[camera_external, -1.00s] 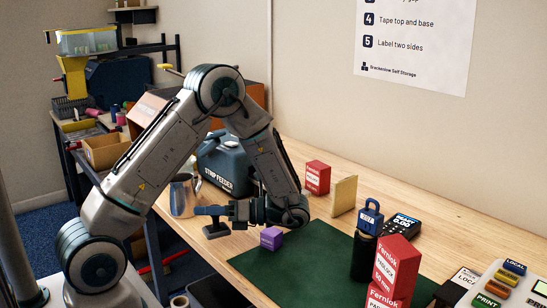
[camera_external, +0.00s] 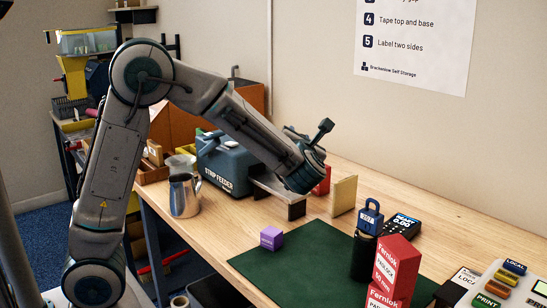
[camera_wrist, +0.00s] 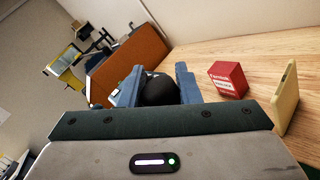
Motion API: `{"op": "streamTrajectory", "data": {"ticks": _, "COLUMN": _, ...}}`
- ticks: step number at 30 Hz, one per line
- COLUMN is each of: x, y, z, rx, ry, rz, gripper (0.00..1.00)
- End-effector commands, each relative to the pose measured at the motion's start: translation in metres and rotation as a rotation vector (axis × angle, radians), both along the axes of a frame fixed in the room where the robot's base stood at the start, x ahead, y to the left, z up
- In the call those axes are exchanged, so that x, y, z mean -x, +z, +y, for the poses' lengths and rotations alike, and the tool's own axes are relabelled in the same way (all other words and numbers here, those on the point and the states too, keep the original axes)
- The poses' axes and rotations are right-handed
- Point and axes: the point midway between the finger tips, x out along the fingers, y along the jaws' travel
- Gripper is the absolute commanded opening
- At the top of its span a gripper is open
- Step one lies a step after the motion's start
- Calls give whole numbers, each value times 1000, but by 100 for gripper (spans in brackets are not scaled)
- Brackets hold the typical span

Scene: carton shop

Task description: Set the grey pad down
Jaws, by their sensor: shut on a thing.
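In the wrist view, my gripper (camera_wrist: 158,72) has its two blue-grey fingers on either side of a dark, rounded thing. This looks like the grey pad (camera_wrist: 160,91), gripped between them; only its near end shows, and its full shape is hidden. In the external view, my gripper is raised above the back of the bench, mostly behind my forearm and wrist. I cannot make out the pad clearly there. The bench surface (camera_external: 340,235) lies below.
A grey ledge with a dark upright (camera_external: 297,209) stands beside the strip feeder (camera_external: 228,165). A red box (camera_wrist: 228,78) and cream block (camera_external: 343,195) are close by. The green mat (camera_external: 310,262) holds a purple box (camera_external: 271,238). A metal jug (camera_external: 184,196) stands left.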

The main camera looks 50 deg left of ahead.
Motion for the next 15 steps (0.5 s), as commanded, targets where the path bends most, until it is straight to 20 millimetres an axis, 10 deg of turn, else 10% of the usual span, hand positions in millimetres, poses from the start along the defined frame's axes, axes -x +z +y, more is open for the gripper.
{"op": "streamTrajectory", "data": {"ticks": 8, "x": -20, "y": 31, "z": -43, "rx": 1, "ry": -164, "rz": -4, "gripper": 7}}
{"op": "streamTrajectory", "data": {"ticks": 15, "x": -21, "y": -15, "z": -43, "rx": -1, "ry": -166, "rz": 6, "gripper": 7}}
